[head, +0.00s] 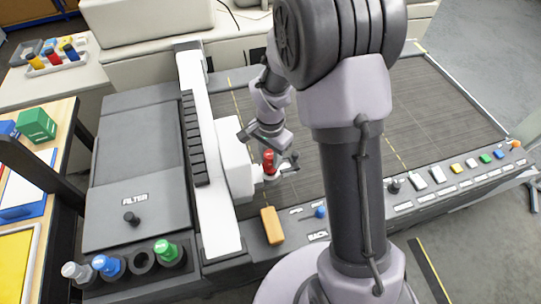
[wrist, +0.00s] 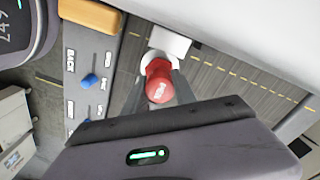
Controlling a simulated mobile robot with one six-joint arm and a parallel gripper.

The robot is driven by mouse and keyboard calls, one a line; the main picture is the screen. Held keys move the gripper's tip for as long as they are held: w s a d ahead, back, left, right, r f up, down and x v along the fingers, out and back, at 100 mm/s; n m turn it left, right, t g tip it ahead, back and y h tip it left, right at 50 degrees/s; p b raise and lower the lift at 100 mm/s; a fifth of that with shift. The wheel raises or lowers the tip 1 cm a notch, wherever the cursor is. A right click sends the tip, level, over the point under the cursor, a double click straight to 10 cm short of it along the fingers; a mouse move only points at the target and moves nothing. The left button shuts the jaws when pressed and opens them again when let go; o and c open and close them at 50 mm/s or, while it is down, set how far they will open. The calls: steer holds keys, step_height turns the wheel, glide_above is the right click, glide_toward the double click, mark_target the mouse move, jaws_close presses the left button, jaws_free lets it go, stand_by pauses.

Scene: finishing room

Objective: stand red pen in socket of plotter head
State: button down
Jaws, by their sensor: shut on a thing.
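The red pen (head: 268,161) is upright between the fingers of my gripper (head: 267,155), which is shut on it. It stands at the small white socket (head: 257,172) on the side of the white plotter head (head: 234,158). In the wrist view the red pen (wrist: 158,82) is seen from its cap end, with the white rim of the socket (wrist: 146,58) behind it. The pen's lower end is hidden, so I cannot tell how deep it sits in the socket.
The white gantry beam (head: 205,150) crosses the dark plotter bed (head: 335,160). At the front left, a green pen (head: 166,250), a blue pen (head: 108,265) and a white pen (head: 76,271) stand beside an empty dark holder (head: 142,261). An orange block (head: 271,226) is on the front edge.

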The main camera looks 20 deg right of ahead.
steer(key=shift+f+b, duration=0.55)
steer(key=shift+f, duration=0.15)
steer(key=c, duration=0.9)
jaws_free()
step_height(320, 180, up, 18)
steer(key=p, duration=0.3)
steer(key=shift+f, duration=0.25)
